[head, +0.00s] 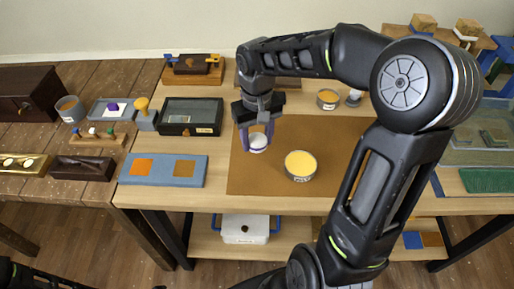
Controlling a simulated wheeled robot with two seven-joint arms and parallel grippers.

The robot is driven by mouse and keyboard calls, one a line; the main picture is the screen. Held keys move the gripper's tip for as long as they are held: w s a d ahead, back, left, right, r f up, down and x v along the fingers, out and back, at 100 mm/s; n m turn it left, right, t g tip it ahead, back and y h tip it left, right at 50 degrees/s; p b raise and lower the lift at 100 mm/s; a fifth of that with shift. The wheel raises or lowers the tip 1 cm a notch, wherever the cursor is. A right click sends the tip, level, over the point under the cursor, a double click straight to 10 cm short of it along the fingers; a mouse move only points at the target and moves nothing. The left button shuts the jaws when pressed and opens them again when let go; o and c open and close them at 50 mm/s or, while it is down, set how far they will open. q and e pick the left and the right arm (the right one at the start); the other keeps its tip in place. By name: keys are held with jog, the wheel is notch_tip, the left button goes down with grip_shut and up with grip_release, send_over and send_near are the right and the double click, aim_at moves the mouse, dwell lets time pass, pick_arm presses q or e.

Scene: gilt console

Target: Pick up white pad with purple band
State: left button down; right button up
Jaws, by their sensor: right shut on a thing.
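The white pad with the purple band (258,144) is a small round white piece over the brown mat, near the mat's left side. My right gripper (257,138) reaches down from above with its fingers on either side of the pad, shut on it. The fingers and gripper body hide part of the pad. I cannot tell whether the pad touches the mat or is just above it. My left gripper is out of view; only a dark part of my left arm shows at the bottom left.
A round tin with yellow contents (300,165) stands on the brown mat (330,135), right of the pad. Another tin (327,98) stands behind. The mat's front left is clear.

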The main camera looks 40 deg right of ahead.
jog(key=shift+r, duration=0.1)
dwell(0.5)
jog(key=o, duration=0.7)
jog(key=c, duration=0.6)
jog(key=w+a+f+n, duration=0.1)
jog(key=w+a, duration=0.2)
jog(key=a, duration=0.1)
jog(key=w+a, duration=0.4)
jog(key=w+a+f+n, duration=0.1)
jog(key=w+a, duration=0.2)
jog(key=a, duration=0.1)
jog(key=shift+w+a+f+n, duration=0.15)
jog(key=shift+w+f+n, duration=0.05)
jog(key=shift+f+n, duration=0.15)
